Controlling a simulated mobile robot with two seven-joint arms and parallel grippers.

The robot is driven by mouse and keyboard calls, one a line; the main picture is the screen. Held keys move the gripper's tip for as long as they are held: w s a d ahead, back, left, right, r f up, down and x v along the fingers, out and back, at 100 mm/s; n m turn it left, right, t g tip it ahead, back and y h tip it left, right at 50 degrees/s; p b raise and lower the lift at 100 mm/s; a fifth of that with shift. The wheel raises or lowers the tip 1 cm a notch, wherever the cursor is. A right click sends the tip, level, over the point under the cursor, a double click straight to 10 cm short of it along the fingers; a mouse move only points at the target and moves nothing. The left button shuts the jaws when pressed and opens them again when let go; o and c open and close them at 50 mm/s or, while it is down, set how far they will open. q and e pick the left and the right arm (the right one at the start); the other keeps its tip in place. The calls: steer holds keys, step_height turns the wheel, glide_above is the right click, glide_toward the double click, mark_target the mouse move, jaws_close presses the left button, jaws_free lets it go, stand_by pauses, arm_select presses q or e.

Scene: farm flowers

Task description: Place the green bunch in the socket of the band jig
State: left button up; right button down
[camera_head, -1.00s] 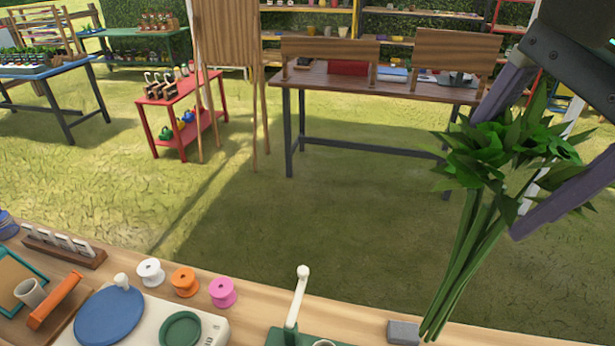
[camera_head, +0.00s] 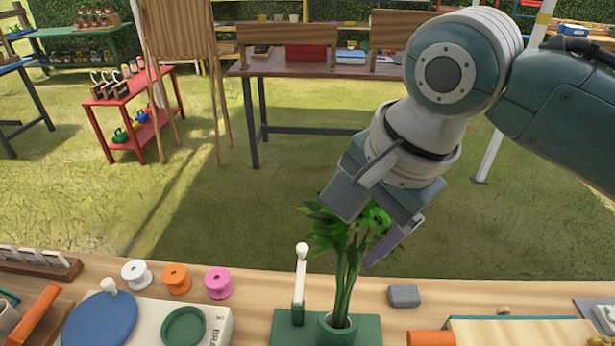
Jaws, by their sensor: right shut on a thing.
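The green bunch (camera_head: 345,265) stands nearly upright, leafy at the top with bare stems below. Its stem ends are inside the rim of the round green socket (camera_head: 337,328) on the band jig (camera_head: 290,328). How deep they reach is hidden. The jig has a white upright lever (camera_head: 300,275) just left of the bunch. My right gripper (camera_head: 372,232) comes in from the upper right, tilted down, and is shut on the bunch near its leaves. Its fingers partly cover the leaves. My left gripper is not in view.
White, orange and pink spools (camera_head: 218,283) stand left of the jig. A white device with a blue disc (camera_head: 100,318) is further left. A grey block (camera_head: 404,296) lies right of the socket, with an orange roll (camera_head: 431,338) in front of it. Lawn lies beyond the bench.

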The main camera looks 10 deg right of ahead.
mark_target(345, 280)
steer(key=shift+a+f+b, duration=0.1)
steer(key=shift+f+b, duration=0.2)
steer(key=shift+f, duration=2.45)
steer(key=shift+f, duration=0.2)
jaws_free()
